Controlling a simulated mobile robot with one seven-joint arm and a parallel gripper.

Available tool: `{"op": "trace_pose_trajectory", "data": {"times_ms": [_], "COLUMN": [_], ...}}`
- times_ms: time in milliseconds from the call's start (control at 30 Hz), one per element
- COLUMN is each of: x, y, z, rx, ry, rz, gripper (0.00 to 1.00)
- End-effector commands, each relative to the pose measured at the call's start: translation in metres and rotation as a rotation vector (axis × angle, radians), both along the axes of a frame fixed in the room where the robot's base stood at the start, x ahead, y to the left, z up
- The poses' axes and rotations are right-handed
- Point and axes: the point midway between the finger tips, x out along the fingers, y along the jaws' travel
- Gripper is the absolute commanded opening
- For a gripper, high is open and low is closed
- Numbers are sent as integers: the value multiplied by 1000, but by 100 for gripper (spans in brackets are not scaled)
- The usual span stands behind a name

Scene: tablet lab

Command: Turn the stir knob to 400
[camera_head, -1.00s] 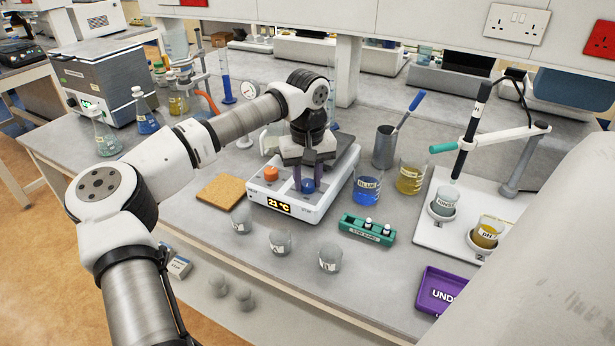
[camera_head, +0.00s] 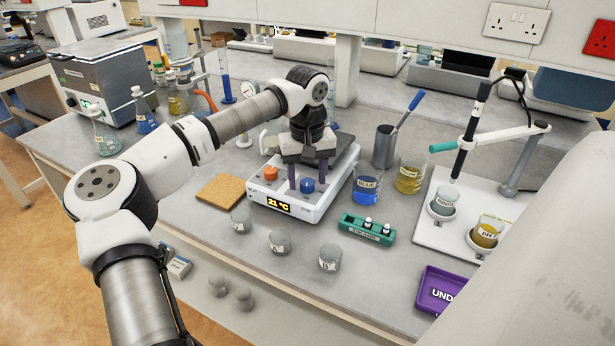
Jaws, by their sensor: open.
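The stirrer hotplate (camera_head: 330,198) is a white box with a lit display (camera_head: 279,205) reading 21 °C. It has an orange knob (camera_head: 271,173) on the left and a blue knob (camera_head: 307,186) on the right of its front. I cannot read the knob labels or a stir value. My gripper (camera_head: 307,180) points down at the hotplate, open, with its two dark purple fingers spread wide. One finger is left of the blue knob, between the knobs; the other is to its right. Both look apart from the blue knob. The gripper hides part of the hotplate's top.
A cork mat (camera_head: 220,190) lies left of the hotplate. A blue-liquid beaker (camera_head: 367,188) stands close on its right. A green vial rack (camera_head: 367,228) and several small glass beakers (camera_head: 280,242) are in front. A metal cup (camera_head: 384,148) stands behind right.

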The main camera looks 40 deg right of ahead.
Motion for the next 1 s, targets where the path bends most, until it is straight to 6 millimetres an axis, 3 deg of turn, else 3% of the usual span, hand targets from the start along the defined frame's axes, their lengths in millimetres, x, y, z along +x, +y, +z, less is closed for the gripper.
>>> {"op": "trace_pose_trajectory", "data": {"times_ms": [600,800,1000], "x": [0,0,0], "y": [-1,0,0], "z": [119,132,133], "rx": [-2,-1,-1], "ry": [-1,0,0], "rz": [-1,-1,-1], "gripper": [52,52,52]}}
